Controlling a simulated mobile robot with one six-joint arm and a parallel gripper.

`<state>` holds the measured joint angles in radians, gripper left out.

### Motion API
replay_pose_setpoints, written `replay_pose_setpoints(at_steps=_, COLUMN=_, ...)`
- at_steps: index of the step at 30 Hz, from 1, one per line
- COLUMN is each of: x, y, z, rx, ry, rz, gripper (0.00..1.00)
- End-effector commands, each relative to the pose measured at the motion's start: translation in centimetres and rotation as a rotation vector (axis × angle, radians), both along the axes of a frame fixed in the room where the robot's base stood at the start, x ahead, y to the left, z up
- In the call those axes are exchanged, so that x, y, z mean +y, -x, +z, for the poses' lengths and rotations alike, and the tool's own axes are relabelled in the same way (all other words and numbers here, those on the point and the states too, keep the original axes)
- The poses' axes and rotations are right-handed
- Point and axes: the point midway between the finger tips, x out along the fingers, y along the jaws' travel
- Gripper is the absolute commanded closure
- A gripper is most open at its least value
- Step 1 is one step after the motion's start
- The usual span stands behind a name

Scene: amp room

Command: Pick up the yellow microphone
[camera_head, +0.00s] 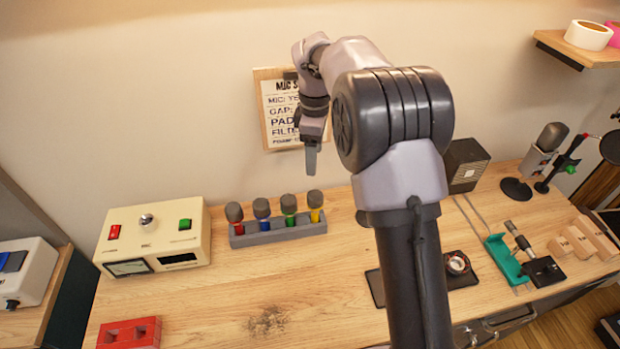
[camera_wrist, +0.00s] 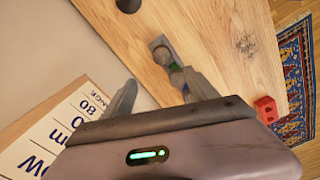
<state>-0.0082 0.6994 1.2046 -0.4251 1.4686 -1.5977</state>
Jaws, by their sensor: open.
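The yellow microphone (camera_head: 315,208) stands upright at the right end of a grey holder (camera_head: 278,236), its grey head on top. Red, blue and green microphones stand to its left in the same holder. My gripper (camera_head: 311,172) hangs fingers-down in front of the wall, above the right end of the holder and apart from the microphones. In the wrist view my gripper (camera_wrist: 163,82) is open and empty. Between its fingers a grey microphone head (camera_wrist: 162,55) shows at the upper end of the row, likely the yellow one's. The right finger hides part of the row.
A cream control box (camera_head: 153,238) stands left of the holder, and a red block (camera_head: 130,332) lies in front of it. A wall notice (camera_head: 280,105) hangs behind my gripper. A dark speaker box (camera_head: 465,165) stands right. The bench between is mostly bare.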

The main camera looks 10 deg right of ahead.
Motion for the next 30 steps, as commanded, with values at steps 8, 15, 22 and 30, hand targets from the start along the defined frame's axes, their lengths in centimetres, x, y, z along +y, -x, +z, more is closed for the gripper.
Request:
replay_pose_setpoints(at_steps=8, x=0.0, y=0.2, z=-9.0, rx=0.003, ry=0.0, rz=-0.003, gripper=0.33)
replay_pose_setpoints(at_steps=15, x=-0.1, y=0.1, z=-11.6, rx=0.001, ry=0.0, rz=-0.003, gripper=0.33)
replay_pose_setpoints(at_steps=22, x=-0.4, y=0.0, z=-15.9, rx=0.002, ry=-0.001, rz=-0.005, gripper=0.33)
replay_pose_setpoints(at_steps=30, x=-0.4, y=0.0, z=-16.3, rx=-0.001, ry=-0.001, rz=-0.004, gripper=0.38)
